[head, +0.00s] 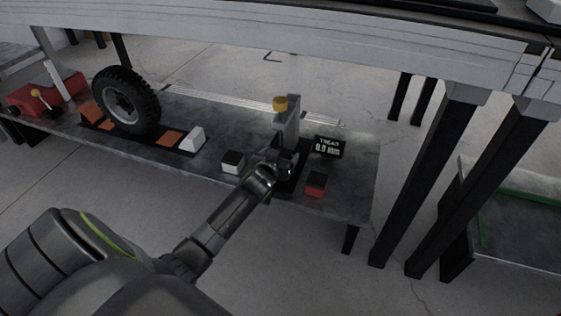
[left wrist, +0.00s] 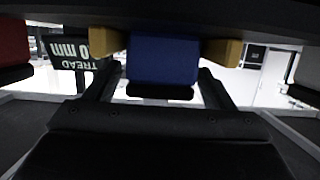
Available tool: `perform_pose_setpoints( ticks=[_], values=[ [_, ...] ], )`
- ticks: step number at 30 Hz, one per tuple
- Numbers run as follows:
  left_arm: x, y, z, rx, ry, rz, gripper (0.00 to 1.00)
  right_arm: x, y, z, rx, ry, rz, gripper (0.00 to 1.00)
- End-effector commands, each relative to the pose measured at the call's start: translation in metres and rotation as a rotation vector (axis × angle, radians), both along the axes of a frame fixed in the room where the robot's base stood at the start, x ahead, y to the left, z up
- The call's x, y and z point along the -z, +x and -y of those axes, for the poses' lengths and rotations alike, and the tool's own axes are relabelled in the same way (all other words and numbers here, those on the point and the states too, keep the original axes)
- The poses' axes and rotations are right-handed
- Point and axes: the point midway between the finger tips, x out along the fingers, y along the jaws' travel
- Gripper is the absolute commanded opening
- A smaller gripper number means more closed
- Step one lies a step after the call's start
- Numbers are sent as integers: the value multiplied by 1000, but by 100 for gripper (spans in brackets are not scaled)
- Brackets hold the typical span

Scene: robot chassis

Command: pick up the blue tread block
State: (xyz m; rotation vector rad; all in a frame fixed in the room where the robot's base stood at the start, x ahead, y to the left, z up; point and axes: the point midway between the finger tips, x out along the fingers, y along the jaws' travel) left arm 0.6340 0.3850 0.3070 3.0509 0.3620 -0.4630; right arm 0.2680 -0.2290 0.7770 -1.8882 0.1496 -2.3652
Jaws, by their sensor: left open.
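The blue tread block (left wrist: 163,57) shows in the left wrist view, with a black strip along its lower edge in the picture. It stands between the fingers of my left gripper (left wrist: 162,84), which is open. Tan-yellow pieces flank the block on both sides; I cannot tell whether they touch it. In the head view my left gripper (head: 284,161) is over the bench in front of the gauge stand, and it hides the blue block there. My right gripper is in neither view.
A white block (head: 232,162) and a red block (head: 316,184), both with black tops, stand left and right of my gripper. Behind are a gauge stand (head: 292,121) with a yellow knob and a display (head: 328,147) reading 0.0 mm. A wheel (head: 126,101) stands further left on the bench (head: 352,187).

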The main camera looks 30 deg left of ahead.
Motion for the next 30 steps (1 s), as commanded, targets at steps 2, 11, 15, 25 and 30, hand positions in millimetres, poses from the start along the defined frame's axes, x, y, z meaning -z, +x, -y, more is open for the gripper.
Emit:
perform_pose_setpoints(
  ticks=[2, 11, 15, 25, 30],
  values=[
    [0, 2, 0, 0, 0, 1, 76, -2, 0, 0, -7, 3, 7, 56],
    [0, 2, 0, 0, 0, 1, 72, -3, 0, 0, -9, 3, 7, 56],
    [0, 2, 0, 0, 0, 1, 54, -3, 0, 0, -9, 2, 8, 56],
    [0, 2, 0, 1, -1, 2, 21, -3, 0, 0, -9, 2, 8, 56],
    [-1, 2, 0, 1, -1, 1, 21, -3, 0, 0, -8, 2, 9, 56]
  ],
)
